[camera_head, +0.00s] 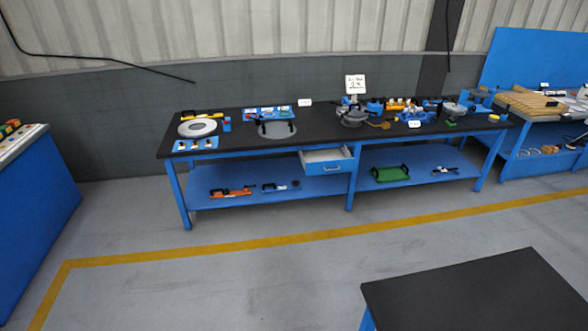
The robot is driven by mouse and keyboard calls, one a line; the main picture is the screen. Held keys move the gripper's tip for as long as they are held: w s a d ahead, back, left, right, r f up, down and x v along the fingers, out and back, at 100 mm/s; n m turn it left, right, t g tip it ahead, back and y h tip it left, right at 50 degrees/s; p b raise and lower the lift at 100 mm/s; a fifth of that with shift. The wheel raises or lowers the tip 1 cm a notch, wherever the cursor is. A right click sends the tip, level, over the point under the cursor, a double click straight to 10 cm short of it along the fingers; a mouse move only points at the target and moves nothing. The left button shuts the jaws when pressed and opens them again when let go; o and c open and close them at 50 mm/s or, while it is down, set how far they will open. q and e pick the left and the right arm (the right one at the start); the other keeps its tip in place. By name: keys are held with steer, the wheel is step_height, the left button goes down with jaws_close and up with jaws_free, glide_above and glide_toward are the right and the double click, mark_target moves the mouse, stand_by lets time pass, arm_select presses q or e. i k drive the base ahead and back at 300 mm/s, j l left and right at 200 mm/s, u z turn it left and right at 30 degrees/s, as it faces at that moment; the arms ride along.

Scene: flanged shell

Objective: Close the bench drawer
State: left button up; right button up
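The bench (240,151) is a long blue-framed workbench with a black top and a blue lower shelf, standing against the back wall. Its drawer (331,168) is pulled out under the middle of the top. The drawer has a blue front with a small handle, and its pale inside shows from above. I cannot make out anything lying in it. Neither of my grippers is in the camera_head view, and nothing touches the drawer.
Tools and parts crowd the bench top; a green crate (390,174) and orange tool (232,192) lie on its shelf. A black-topped table (480,295) stands at the front right, a blue cabinet (35,205) at left. Grey floor with a yellow line (290,239) is clear before the bench.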

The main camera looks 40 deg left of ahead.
mark_target(325, 156)
steer(key=u, duration=1)
steer(key=i+j, duration=0.2)
steer(key=i, duration=0.25)
steer(key=i+j+u, duration=0.15)
steer(key=i, duration=0.3)
